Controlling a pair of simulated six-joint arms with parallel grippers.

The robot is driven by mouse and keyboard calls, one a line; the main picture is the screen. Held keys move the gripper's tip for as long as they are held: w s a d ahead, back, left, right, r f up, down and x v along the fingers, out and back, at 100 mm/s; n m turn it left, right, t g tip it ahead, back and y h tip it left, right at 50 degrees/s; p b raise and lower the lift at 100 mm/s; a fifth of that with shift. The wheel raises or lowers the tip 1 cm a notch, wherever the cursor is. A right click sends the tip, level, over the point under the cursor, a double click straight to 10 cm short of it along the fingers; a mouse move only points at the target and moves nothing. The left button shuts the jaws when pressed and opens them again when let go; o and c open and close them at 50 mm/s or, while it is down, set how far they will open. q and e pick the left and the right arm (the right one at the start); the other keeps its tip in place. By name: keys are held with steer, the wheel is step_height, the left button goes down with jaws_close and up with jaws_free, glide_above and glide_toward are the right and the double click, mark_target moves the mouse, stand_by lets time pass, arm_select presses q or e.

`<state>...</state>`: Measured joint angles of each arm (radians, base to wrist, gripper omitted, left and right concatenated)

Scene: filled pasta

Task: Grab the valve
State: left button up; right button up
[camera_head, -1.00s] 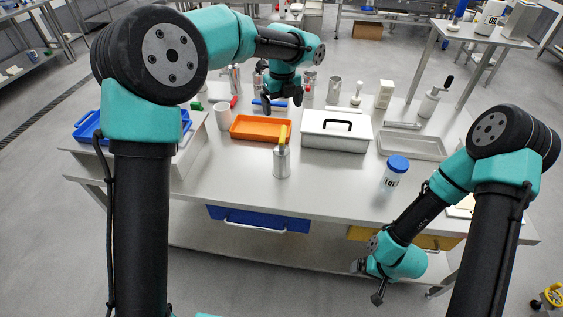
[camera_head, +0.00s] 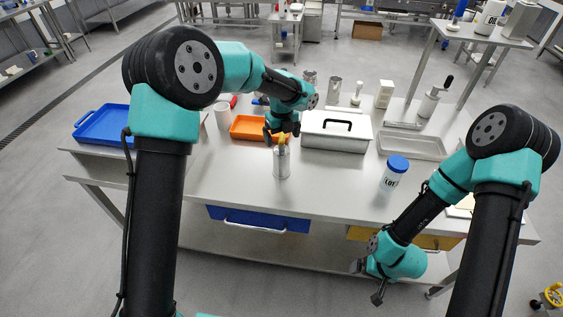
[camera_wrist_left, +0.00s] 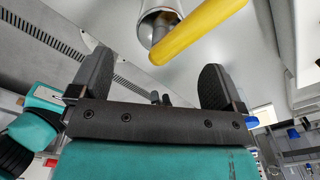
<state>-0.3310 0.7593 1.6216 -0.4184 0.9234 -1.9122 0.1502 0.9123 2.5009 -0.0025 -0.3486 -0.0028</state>
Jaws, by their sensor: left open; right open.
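The valve looks to be the yellow handle (camera_head: 282,139) on top of a silver metal canister (camera_head: 282,165), which stands upright on the table. In the left wrist view the yellow handle (camera_wrist_left: 200,28) and the canister (camera_wrist_left: 152,25) show just beyond the fingertips. My left gripper (camera_head: 282,137) is open and empty, right at the canister's top and partly hiding the handle. In the left wrist view the two fingers of the left gripper (camera_wrist_left: 155,78) are spread wide, with the handle not between them. My right gripper (camera_head: 368,283) is open and empty, low in front of the table.
An orange tray (camera_head: 243,128) and a white lidded box (camera_head: 322,143) stand behind the canister. A white mug (camera_head: 221,116) is at left, a blue-capped jar (camera_head: 394,173) at right. A blue tray (camera_head: 101,125) lies at the far left. The table front is mostly clear.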

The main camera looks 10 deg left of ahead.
mark_target(282, 161)
arm_select(q)
steer(key=shift+w+f, duration=0.1)
steer(key=shift+f, duration=2.5)
steer(key=shift+c, duration=0.2)
steer(key=shift+r, duration=0.1)
steer(key=c, duration=1.7)
